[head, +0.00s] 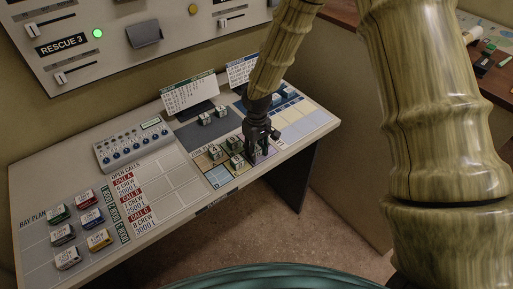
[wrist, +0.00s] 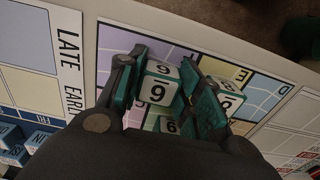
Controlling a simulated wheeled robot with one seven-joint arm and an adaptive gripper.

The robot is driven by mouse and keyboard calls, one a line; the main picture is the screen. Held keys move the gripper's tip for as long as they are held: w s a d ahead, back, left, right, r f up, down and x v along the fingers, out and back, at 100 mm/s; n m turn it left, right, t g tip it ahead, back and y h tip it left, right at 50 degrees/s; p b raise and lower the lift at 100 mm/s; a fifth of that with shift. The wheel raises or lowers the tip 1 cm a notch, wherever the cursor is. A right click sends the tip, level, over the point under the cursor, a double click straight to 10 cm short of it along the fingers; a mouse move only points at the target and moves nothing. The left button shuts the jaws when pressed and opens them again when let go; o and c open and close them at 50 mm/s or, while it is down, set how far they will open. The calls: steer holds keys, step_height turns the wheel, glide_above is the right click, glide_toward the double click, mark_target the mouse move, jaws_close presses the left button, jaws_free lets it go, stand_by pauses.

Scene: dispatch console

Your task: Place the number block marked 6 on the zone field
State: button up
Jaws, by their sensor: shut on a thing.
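My gripper (head: 258,148) is low over the right part of the lettered, coloured zone field (head: 215,178) on the desk. In the wrist view its two fingers (wrist: 162,70) are shut on a white-and-green number block (wrist: 157,92). The held block's near face shows a 9-like figure with a bar above it, which reads as an underlined 6 upside down. In the head view the fingers mostly hide it. I cannot tell whether it touches the field. Another number block (wrist: 169,125) shows just below it in the wrist view, partly hidden.
More number blocks stand close by, marked 4 (head: 214,152) and 8 (head: 233,143). A call sheet with red labels (head: 125,190) and coloured crew blocks (head: 90,217) lie to the left. The desk's front edge is near my gripper.

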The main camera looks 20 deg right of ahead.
mark_target(257, 149)
steer(key=shift+f, duration=0.15)
steer(key=o, duration=0.9)
steer(key=shift+r, duration=0.2)
step_height(257, 149, up, 12)
steer(key=b, duration=0.3)
stand_by(0.3)
